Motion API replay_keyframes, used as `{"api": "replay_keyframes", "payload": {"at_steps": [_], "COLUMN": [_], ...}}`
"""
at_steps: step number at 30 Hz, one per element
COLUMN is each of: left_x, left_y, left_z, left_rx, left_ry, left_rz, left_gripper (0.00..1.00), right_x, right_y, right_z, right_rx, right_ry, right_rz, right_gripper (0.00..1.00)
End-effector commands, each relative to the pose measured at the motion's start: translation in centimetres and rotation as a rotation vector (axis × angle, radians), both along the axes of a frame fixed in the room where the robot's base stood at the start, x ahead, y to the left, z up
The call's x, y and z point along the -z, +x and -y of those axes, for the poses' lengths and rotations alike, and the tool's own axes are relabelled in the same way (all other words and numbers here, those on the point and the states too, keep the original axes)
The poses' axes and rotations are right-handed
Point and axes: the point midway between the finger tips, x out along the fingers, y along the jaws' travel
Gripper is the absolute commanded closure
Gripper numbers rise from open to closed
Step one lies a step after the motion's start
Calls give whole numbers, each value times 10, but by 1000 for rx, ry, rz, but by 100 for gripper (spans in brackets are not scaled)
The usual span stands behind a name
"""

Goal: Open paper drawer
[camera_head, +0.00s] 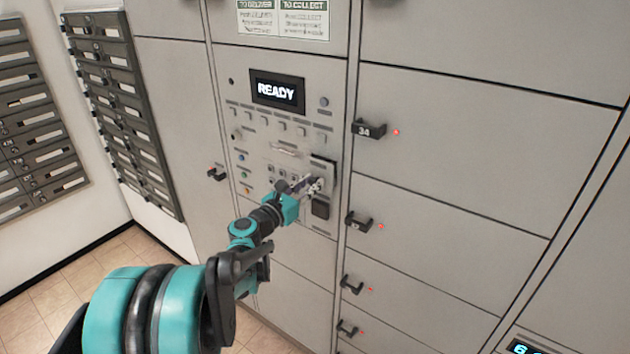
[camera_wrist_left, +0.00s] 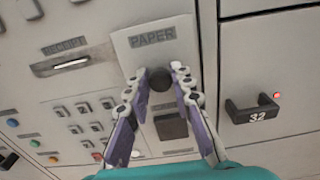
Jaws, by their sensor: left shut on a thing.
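The paper drawer (camera_wrist_left: 128,45) is a light grey front labelled PAPER, with a dark round knob (camera_wrist_left: 160,77) and a dark rectangle below it. In the head view, the drawer (camera_head: 323,167) is on the right side of the control panel. My left gripper (camera_wrist_left: 160,80) has its fingertips on both sides of the knob and is shut on it. In the head view, my left gripper (camera_head: 314,186) covers the knob. I cannot tell how far the drawer front stands out from the panel. My right gripper is not in view.
A READY screen (camera_head: 277,92) sits above the drawer. The receipt slot (camera_wrist_left: 72,64) and a keypad (camera_wrist_left: 88,118) are to its left. Locker handles, such as number 34 (camera_head: 369,129) and number 32 (camera_wrist_left: 253,110), jut out to the right. Tiled floor (camera_head: 110,262) is clear at lower left.

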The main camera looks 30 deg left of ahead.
Motion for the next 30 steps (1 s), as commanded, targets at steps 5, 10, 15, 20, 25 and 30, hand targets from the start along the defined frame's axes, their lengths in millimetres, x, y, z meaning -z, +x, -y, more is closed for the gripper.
{"api": "replay_keyframes", "payload": {"at_steps": [5,10,15,20,25,30], "left_x": [-1,0,0,0,0,0], "left_y": [-44,-64,-66,-66,-65,-66], "left_z": [-5,-6,-5,-5,-5,-5], "left_rx": [-5,-4,-1,-1,-1,-1], "left_ry": [1,1,1,0,1,1], "left_rz": [-1,0,0,0,0,-1], "left_gripper": [100,100,100,72,57,57], "right_x": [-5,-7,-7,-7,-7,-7], "right_y": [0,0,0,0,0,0], "right_z": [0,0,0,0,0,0], "right_rx": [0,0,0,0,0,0], "right_ry": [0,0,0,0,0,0], "right_rz": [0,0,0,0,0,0], "right_gripper": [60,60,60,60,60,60]}}
